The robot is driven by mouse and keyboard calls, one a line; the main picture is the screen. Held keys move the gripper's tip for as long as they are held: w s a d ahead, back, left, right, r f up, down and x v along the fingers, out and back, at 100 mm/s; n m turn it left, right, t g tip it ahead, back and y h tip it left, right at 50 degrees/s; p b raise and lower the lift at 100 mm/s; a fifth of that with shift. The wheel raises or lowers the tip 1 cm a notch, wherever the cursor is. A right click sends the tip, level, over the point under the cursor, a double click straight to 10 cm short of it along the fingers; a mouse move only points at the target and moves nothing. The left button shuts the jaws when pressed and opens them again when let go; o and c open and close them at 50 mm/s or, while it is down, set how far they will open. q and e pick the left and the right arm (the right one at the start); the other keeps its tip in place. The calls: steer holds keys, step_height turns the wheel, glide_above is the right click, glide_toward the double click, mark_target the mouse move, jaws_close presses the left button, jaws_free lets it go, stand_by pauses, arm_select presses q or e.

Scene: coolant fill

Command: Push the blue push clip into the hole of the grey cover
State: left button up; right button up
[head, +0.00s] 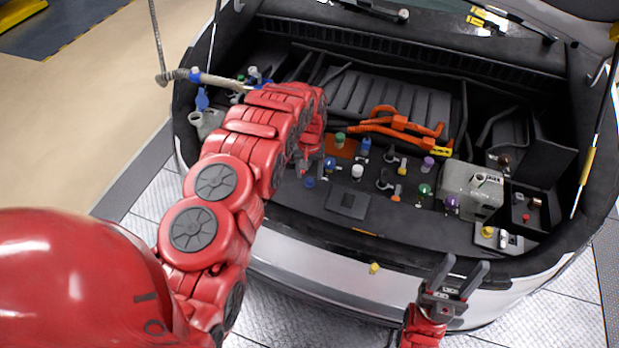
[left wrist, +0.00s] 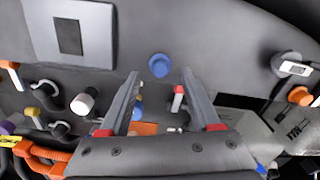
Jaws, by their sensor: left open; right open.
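The blue push clip (head: 309,182) is a round blue head at the left part of the dark grey cover (head: 330,215) at the front of the engine bay. It also shows in the left wrist view (left wrist: 158,65), near the cover's edge. I cannot tell how deep it sits, and no hole shows under it. My left gripper (left wrist: 160,76) is open and empty, its two fingertips either side of the clip in that view, apart from it. In the head view my red left arm largely hides this gripper. My right gripper (head: 462,267) is open and empty in front of the bumper.
Several coloured caps and knobs stand behind the cover, among them a white cap (head: 357,171) and a green one (head: 424,190). Orange hoses (head: 400,125) lie further back. A grey reservoir (head: 470,188) stands at right. A yellow piece (head: 375,268) is at the bumper.

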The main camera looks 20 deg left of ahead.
mark_target(309, 183)
arm_select(q)
steer(key=shift+f, duration=1.1)
jaws_close()
